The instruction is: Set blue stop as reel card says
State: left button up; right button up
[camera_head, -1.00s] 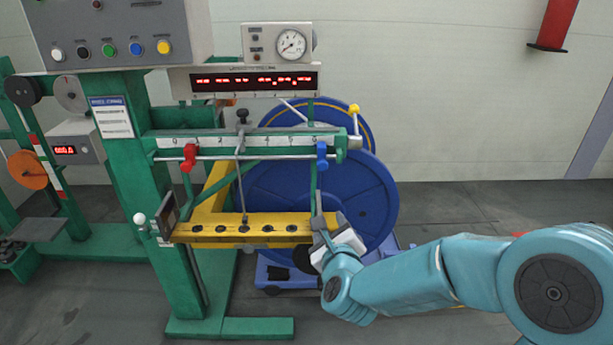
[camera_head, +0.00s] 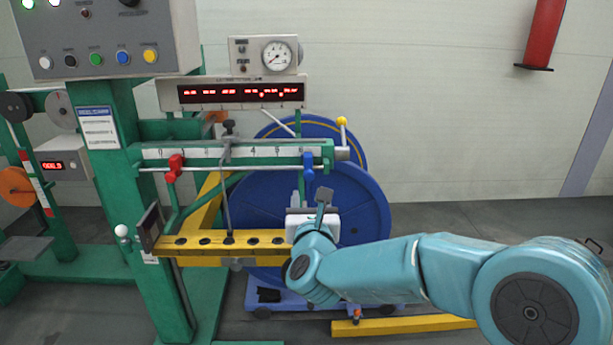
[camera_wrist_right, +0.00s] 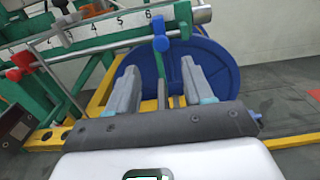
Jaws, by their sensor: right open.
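The blue stop (camera_head: 308,168) sits on the rod below the numbered scale (camera_head: 230,152), near its right end by the 6; it also shows in the right wrist view (camera_wrist_right: 160,38). The red stop (camera_head: 174,166) is near the left end. The reel card (camera_head: 98,127) seems to be the white sheet with a blue header on the green post; its text is too small to read. My right gripper (camera_head: 311,200) is just below the blue stop. In the wrist view its two fingers (camera_wrist_right: 160,85) are apart, with nothing between them, below the blue stop. My left gripper is not in view.
A yellow bar with holes (camera_head: 216,243) lies below the scale. A large blue reel (camera_head: 355,205) stands behind. A lever with a yellow knob (camera_head: 341,122) rises at the scale's right end.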

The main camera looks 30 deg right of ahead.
aim_at(309, 176)
jog(key=x, duration=1.1)
jog(key=shift+w+d+p, duration=0.15)
jog(key=shift+w+p, duration=0.15)
jog(key=shift+p, duration=0.05)
